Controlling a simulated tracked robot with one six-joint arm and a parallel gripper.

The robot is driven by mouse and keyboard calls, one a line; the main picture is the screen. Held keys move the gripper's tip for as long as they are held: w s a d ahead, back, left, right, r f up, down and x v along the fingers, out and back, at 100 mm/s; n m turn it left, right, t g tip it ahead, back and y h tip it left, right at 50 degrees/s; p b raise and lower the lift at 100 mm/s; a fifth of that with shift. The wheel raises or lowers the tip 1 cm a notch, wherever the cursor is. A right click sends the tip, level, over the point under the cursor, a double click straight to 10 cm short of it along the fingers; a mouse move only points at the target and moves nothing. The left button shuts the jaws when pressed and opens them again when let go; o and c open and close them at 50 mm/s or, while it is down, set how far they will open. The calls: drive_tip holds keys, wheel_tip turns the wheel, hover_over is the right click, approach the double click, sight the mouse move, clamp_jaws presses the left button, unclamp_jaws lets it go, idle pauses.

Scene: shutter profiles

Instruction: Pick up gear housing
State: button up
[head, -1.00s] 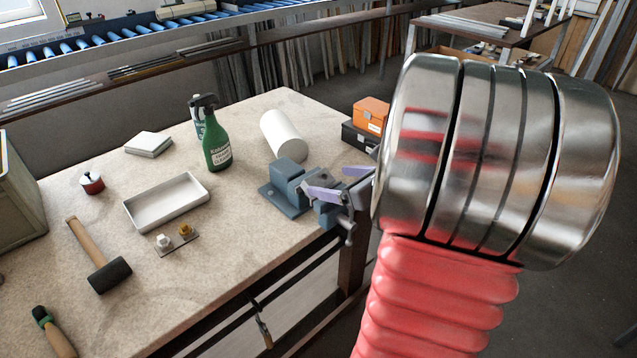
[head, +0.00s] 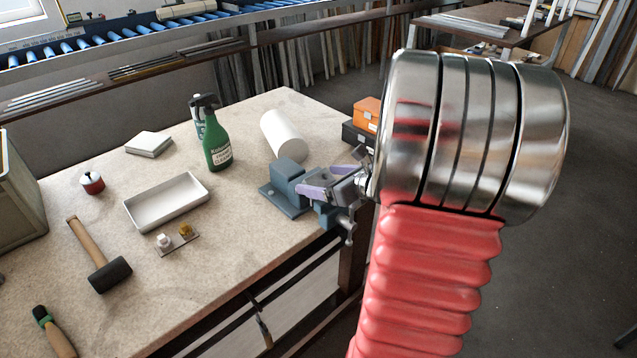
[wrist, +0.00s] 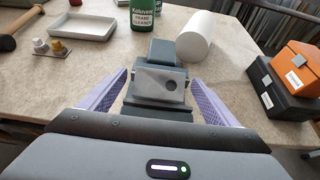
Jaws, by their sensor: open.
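A light grey metal block with a dark round hole (wrist: 160,85), which looks like the gear housing, sits at the blue-grey bench vise (wrist: 163,50) in the wrist view. I cannot tell whether the vise clamps it. In the head view the vise (head: 291,172) stands at the bench's right edge, and my gripper hides part of it. My gripper (wrist: 160,78) is open, with one purple finger on each side of the block and visible gaps between. In the head view my gripper (head: 328,178) reaches in from the right over the vise front.
A white tray (head: 167,203), small fittings (head: 177,239) and a mallet (head: 108,272) lie at left.

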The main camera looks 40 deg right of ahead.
sight(323, 182)
drive_tip(key=shift+c, duration=0.5)
drive_tip(key=c, duration=1.5)
drive_tip(key=shift+r, duration=5.1)
drive_tip(key=shift+s, duration=0.15)
